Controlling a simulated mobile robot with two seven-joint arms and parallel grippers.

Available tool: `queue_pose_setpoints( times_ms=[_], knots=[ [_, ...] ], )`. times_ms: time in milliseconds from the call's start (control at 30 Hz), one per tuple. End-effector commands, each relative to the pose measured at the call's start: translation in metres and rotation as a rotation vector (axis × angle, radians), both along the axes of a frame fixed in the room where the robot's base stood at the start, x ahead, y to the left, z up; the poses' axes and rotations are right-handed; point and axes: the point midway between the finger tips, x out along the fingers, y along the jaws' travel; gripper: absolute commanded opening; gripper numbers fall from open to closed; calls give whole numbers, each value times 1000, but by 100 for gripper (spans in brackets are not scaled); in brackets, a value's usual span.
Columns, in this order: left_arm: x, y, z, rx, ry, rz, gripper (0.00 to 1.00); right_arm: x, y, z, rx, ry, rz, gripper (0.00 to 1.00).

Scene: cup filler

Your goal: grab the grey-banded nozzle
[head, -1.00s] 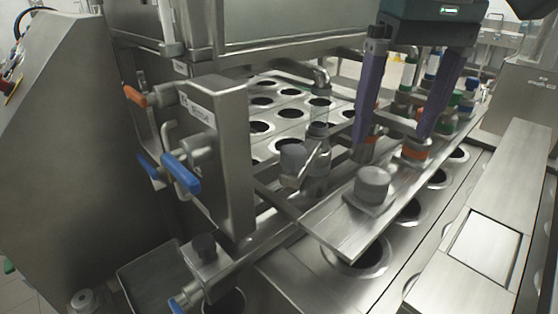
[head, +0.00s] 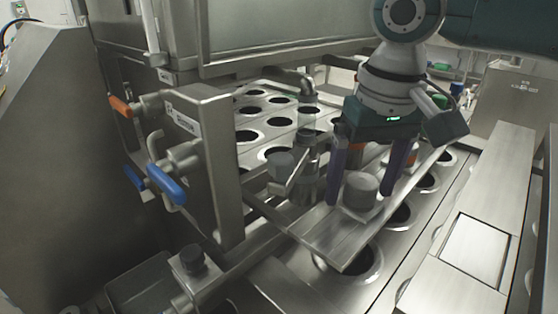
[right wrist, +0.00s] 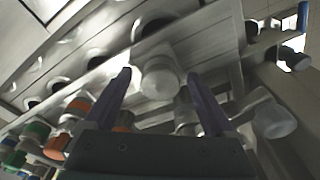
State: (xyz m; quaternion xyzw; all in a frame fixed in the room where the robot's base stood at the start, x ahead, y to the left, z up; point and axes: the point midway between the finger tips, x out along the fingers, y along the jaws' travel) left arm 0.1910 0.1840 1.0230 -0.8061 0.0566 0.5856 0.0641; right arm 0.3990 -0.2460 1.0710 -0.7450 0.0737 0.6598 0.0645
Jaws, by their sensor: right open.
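The grey-banded nozzle (head: 360,190), a short grey cylinder, stands near the front end of a metal bar. It also shows in the right wrist view (right wrist: 160,78). My right gripper (head: 361,194) is open, with its purple fingers pointing down. In the head view one finger shows on each side of the nozzle. In the right wrist view the nozzle appears between the fingertips of the gripper (right wrist: 158,74), with gaps on both sides; contact is not visible. My left gripper is not in view.
Orange nozzles (right wrist: 75,106) and green nozzles (right wrist: 36,130) stand along the bar. A metal box (head: 205,150) with a blue-handled valve (head: 166,184) is further left. Round holes (head: 250,136) fill the plate behind.

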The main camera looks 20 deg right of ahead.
Motion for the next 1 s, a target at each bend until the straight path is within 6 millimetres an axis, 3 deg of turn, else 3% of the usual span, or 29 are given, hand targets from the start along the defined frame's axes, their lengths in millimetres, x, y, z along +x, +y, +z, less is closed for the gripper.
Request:
queue_pose_setpoints(
  times_ms=[67,833,1000],
  knots=[
    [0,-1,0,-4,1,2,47,0,0,0,0,0,0,89],
    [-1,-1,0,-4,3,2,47,0,0,1,0,0,0,2],
    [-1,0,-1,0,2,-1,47,0,0,1,0,0,0,0]
  ],
)
